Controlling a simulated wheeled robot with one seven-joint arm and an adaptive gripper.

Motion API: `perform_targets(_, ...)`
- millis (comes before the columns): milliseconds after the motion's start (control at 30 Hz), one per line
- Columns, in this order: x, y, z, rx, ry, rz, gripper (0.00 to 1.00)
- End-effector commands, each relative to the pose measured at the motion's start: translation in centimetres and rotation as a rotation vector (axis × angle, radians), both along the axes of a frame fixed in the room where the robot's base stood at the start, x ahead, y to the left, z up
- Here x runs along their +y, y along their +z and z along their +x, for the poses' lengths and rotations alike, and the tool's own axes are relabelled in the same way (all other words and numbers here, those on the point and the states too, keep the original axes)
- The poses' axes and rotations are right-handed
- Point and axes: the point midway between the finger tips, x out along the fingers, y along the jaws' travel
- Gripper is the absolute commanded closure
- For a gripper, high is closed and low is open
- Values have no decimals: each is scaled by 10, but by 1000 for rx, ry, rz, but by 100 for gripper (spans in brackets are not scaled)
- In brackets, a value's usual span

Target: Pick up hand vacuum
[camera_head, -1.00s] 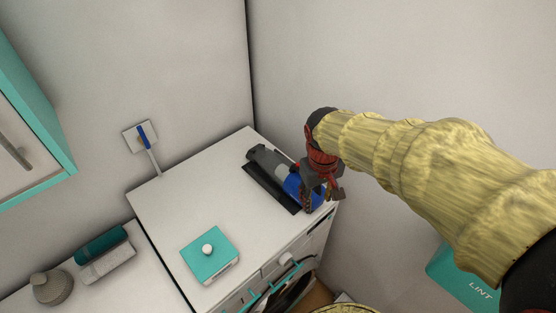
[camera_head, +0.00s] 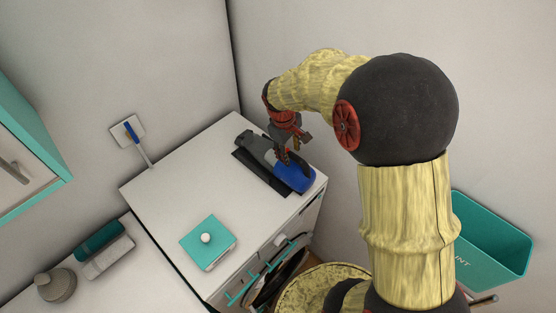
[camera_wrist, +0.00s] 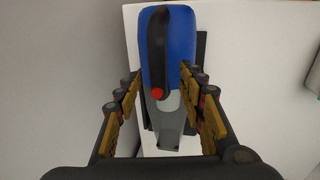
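The hand vacuum (camera_head: 293,174) has a blue body, a grey nozzle end and a black handle. It lies along a dark base on the white top near the corner. In the wrist view the hand vacuum (camera_wrist: 183,45) runs between my fingers, with its black handle and a red button uppermost. My gripper (camera_head: 291,155) is above the vacuum's middle in the head view. In the wrist view my gripper (camera_wrist: 164,95) is open, with one finger on each side of the vacuum and visible gaps. The height of the fingertips over it is unclear.
A teal square box (camera_head: 208,242) with a white knob stands on the same white top (camera_head: 165,205). A teal LINT bin (camera_head: 490,240) is at right. Walls are close behind and right.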

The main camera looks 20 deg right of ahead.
Motion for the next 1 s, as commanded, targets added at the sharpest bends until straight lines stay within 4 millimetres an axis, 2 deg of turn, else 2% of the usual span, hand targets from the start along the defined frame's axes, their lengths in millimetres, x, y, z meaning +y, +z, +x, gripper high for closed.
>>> perform_targets(200, -6, -24, 2, 0, -1, 1, 60)
perform_targets(467, -7, -28, 2, -1, -1, 0, 60)
perform_targets(1000, -6, -28, 2, -1, -1, 0, 90)
